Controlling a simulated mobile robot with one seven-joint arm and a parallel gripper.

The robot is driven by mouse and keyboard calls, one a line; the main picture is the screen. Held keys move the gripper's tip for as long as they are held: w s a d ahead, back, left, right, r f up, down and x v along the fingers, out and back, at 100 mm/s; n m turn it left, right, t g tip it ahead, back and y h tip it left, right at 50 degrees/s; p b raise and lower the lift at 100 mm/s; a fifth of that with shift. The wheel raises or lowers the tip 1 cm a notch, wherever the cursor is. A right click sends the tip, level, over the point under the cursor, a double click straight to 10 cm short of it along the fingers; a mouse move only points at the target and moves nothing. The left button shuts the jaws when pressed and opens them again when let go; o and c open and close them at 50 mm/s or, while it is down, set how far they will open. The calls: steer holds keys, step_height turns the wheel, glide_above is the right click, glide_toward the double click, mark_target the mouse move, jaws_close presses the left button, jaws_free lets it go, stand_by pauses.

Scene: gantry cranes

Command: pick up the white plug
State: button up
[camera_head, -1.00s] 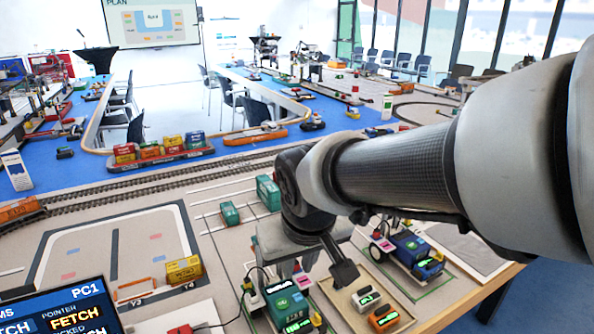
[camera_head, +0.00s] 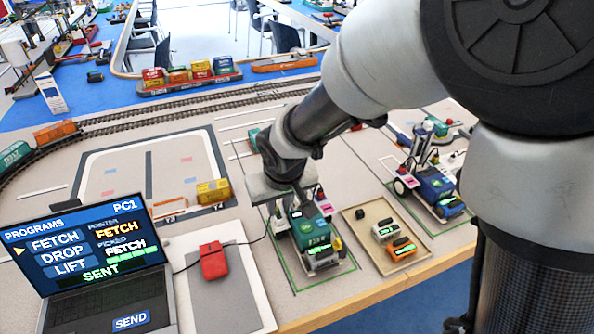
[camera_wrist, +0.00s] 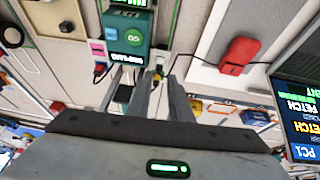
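My gripper (camera_wrist: 158,82) points at the green wheeled unit, its grey fingers apart with a gap between them. In the head view my gripper hangs just behind and above the green unit (camera_head: 312,235), hiding part of it. The green unit also shows in the wrist view (camera_wrist: 128,28). A small pale piece (camera_wrist: 158,60), perhaps the white plug, shows beyond the fingertips, beside a yellow and black part. I cannot tell for sure that it is the plug. In the head view I cannot make out the plug. Nothing is clearly held.
A red mouse-like device (camera_head: 213,261) with a dark cable lies left of the green unit. A laptop (camera_head: 90,268) stands at front left. A tray (camera_head: 362,232) with small blocks and a blue wheeled unit (camera_head: 437,188) stand right. Yellow wagon (camera_head: 213,192) sits behind.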

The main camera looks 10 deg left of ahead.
mark_target(279, 216)
steer(key=b+x, duration=0.1)
steer(key=x, duration=0.4)
steer(key=shift+s+d+f, duration=0.1)
steer(key=shift+d+f, duration=0.05)
steer(key=shift+f, duration=0.05)
jaws_close()
step_height(279, 216, up, 10)
steer(key=p, duration=0.2)
stand_by(0.3)
